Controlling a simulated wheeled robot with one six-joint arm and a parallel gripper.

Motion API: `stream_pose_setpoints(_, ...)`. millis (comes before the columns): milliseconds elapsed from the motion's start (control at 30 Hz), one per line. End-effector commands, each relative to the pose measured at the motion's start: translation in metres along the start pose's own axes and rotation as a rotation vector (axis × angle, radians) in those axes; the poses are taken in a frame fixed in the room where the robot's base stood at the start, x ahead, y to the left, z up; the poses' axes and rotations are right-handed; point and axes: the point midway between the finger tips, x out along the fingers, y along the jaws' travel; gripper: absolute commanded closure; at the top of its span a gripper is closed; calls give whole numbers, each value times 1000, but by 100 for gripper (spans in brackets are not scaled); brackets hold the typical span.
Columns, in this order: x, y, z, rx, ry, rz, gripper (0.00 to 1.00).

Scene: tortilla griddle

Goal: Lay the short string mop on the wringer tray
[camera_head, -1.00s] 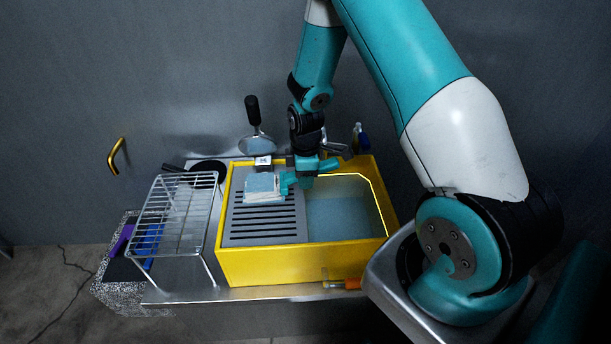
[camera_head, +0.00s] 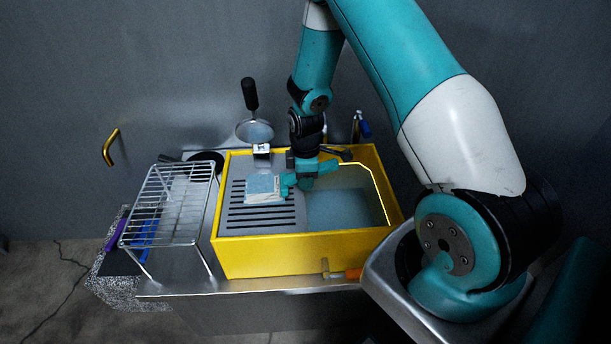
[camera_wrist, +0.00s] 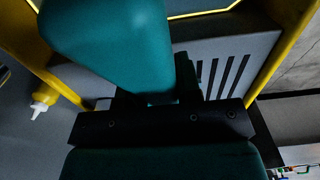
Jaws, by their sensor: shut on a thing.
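The short string mop (camera_head: 263,185) shows in the head view as a light blue top with a pale fringe. It is at the wringer tray (camera_head: 262,226), the grey slotted part on the left of the yellow bucket. I cannot tell whether the fringe touches the slots. My gripper (camera_head: 289,182) is shut on the mop from its right side, low over the bucket. Its jaws hide the gripped part. In the wrist view, a teal jaw covers much of the picture; slots of the tray (camera_wrist: 228,75) show beside it, but I cannot make out the mop.
Blue-grey water fills the bucket's right part (camera_head: 345,208). A wire rack (camera_head: 170,205) stands left of the bucket. A strainer with a black handle (camera_head: 251,95) is behind it. A yellow bottle (camera_wrist: 45,98) shows in the wrist view.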

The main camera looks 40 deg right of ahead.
Motion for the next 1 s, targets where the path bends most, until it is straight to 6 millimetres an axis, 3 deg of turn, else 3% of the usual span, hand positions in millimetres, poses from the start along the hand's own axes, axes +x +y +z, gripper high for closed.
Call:
stream_pose_setpoints(867,12,0,0,0,1,1,100)
stream_pose_setpoints(900,12,0,0,0,1,1,64)
stream_pose_setpoints(1000,11,0,0,0,1,1,41)
